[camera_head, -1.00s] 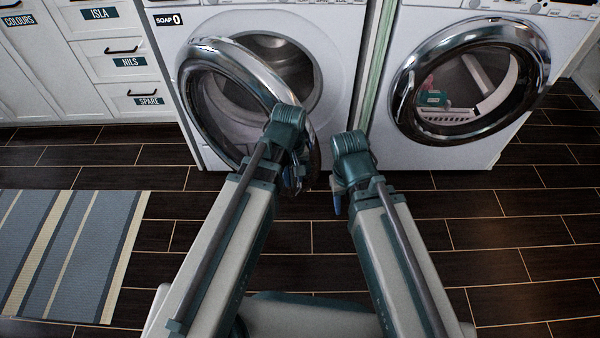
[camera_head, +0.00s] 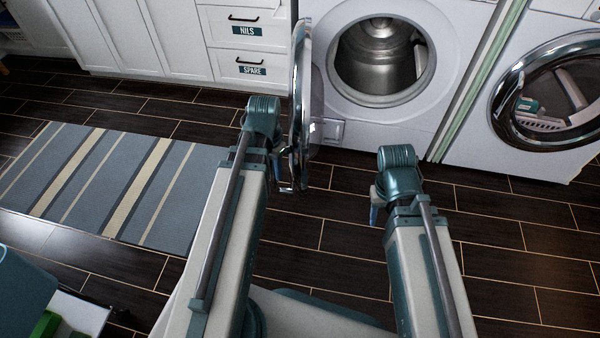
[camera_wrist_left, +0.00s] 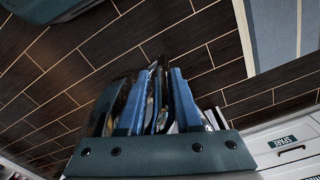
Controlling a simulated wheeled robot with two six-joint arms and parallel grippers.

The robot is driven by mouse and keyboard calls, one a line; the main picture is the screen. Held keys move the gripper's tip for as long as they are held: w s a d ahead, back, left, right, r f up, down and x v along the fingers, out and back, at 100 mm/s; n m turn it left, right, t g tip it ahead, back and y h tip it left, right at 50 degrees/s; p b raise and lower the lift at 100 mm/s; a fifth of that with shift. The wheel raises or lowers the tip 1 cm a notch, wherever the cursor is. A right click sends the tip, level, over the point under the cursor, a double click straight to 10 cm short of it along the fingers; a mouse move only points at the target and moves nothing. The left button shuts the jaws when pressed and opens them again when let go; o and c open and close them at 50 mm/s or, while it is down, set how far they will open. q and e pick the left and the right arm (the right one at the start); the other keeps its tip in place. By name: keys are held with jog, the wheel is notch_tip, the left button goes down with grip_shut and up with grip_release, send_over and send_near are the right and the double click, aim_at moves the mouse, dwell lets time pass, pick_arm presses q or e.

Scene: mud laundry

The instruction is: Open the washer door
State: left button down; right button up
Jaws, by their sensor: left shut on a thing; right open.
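The left washer (camera_head: 450,30) stands at the top of the head view with its round drum opening (camera_head: 380,60) uncovered. Its chrome-rimmed door (camera_head: 301,90) is swung wide to the left and seen nearly edge-on, joined by a hinge (camera_head: 328,130) on the left of the opening. My left gripper (camera_head: 284,178) is shut on the door's edge, low on its near side. In the left wrist view, its blue fingers (camera_wrist_left: 157,100) hold a dark, shiny piece of the door. My right gripper (camera_head: 374,205) is open and empty above the floor, in front of the washer.
A second front-loader (camera_head: 465,150), its door shut, stands at right. White drawers (camera_head: 235,55) labelled NILS and SPARE stand left of the washer. A striped rug (camera_head: 110,185) lies at left. A tray with green and blue things (camera_head: 75,315) is at lower left. Dark floor between is clear.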

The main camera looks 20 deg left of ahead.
pick_arm(q)
jog(key=w+a+m, duration=0.3)
jog(key=a+m, duration=0.1)
jog(key=a, duration=2.6)
pick_arm(e)
jog(key=shift+s+a, duration=0.15)
jog(key=shift+a, duration=0.2)
pick_arm(q)
jog(key=shift+d, duration=0.1)
jog(key=c, duration=0.7)
grip_release()
pick_arm(e)
jog(key=shift+r, duration=0.1)
pick_arm(q)
notch_tip(320, 180, up, 14)
jog(key=p, duration=1.3)
jog(key=shift+s+a+p, duration=0.15)
jog(key=shift+a+p, duration=0.05)
jog(key=shift+p, duration=0.2)
pick_arm(e)
notch_tip(320, 180, up, 14)
jog(key=shift+f, duration=0.2)
pick_arm(q)
jog(key=shift+f, duration=0.15)
